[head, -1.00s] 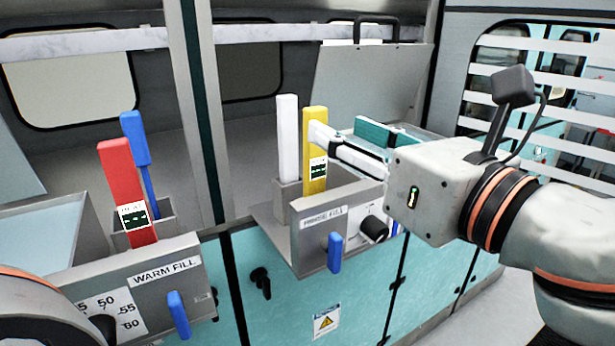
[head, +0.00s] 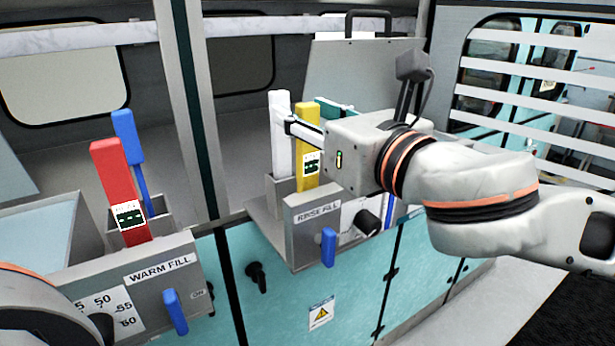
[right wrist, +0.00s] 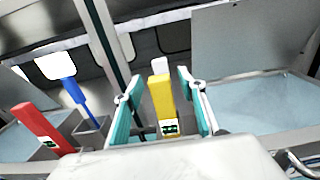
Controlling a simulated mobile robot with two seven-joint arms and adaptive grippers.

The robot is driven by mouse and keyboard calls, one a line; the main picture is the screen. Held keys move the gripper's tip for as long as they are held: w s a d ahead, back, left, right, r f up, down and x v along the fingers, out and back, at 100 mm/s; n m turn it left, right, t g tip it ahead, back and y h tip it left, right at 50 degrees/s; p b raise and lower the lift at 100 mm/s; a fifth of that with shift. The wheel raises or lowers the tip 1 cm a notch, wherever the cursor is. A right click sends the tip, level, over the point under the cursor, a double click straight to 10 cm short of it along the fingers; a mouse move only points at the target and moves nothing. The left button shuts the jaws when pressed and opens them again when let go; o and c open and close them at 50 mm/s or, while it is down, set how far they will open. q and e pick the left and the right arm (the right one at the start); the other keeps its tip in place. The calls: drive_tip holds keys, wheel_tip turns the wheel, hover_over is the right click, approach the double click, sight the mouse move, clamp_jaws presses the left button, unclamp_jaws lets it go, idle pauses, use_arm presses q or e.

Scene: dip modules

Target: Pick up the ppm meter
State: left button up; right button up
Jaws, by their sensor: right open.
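A yellow handheld meter (head: 306,150) with a small dark display stands upright in the metal holder at the rinse fill panel. Its lettering is too small to read, so I cannot confirm it as the ppm meter. A red meter (head: 118,190) with a similar display leans in the warm fill holder at left. My right gripper (head: 304,114) is open at the yellow meter's upper part. In the right wrist view the yellow meter (right wrist: 161,98) stands between the two spread fingers, with gaps on both sides. My left gripper is out of view; only part of that arm shows.
A white stick (head: 281,135) stands close beside the yellow meter. A blue tool (head: 131,150) stands behind the red meter. The rinse fill box (head: 315,215) has a blue lever (head: 328,247) and black knob. A raised lid (head: 355,75) stands behind.

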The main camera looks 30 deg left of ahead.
drive_tip(key=shift+c, duration=0.3)
drive_tip(key=c, duration=1)
drive_tip(key=shift+c, duration=0.2)
